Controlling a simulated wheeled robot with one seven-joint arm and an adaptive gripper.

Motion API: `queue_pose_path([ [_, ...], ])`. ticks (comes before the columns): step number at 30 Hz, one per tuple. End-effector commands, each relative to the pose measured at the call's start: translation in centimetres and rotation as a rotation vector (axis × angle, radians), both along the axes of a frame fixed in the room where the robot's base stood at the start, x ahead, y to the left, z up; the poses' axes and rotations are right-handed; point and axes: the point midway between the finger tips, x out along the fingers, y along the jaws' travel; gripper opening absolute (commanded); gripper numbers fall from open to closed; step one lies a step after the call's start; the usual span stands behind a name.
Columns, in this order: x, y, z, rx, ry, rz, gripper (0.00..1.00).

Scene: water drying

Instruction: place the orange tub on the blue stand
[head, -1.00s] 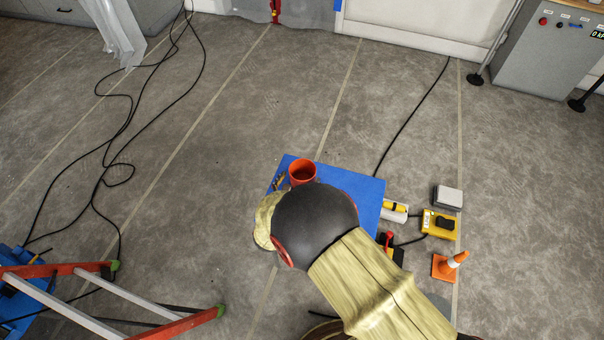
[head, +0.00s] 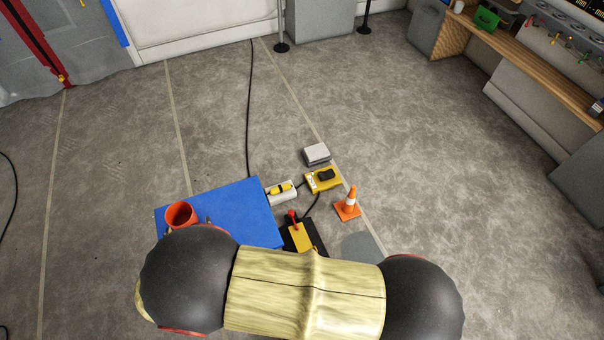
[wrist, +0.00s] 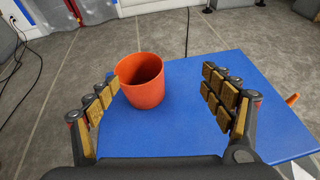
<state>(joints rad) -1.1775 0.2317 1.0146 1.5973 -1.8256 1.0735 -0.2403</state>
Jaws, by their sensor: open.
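The orange tub (head: 181,213) stands upright near the far left edge of the blue stand (head: 235,208). The wrist view shows the tub (wrist: 142,85) with its open top up and its base on the blue top (wrist: 200,125). My gripper (wrist: 164,92) is open, with gold-padded fingers spread wide. The tub is between and ahead of the fingers, nearer the left one, whose tip overlaps the tub's left edge in the picture; I cannot tell whether they touch. In the head view my arm hides most of the gripper.
Right of the stand are a red-and-yellow device (head: 300,235), a yellow case (head: 323,179), a grey box (head: 316,153) and an orange cone (head: 348,205). A black cable (head: 250,110) runs along the floor behind the stand. Open floor lies beyond and to the left.

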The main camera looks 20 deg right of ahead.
Motion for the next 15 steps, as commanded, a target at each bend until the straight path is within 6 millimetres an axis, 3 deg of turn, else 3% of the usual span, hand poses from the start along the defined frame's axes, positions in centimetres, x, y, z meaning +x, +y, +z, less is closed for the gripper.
queue_pose_path([
  [3,3.9,-5.9,5.6,0.133,0.012,-0.247,0.81],
  [7,6.3,-14.7,11.6,0.326,0.032,-0.578,0.81],
  [11,5.9,-23.2,16.5,0.537,0.046,-0.894,0.81],
  [15,3.1,-30.8,20.7,0.792,0.053,-1.211,0.81],
])
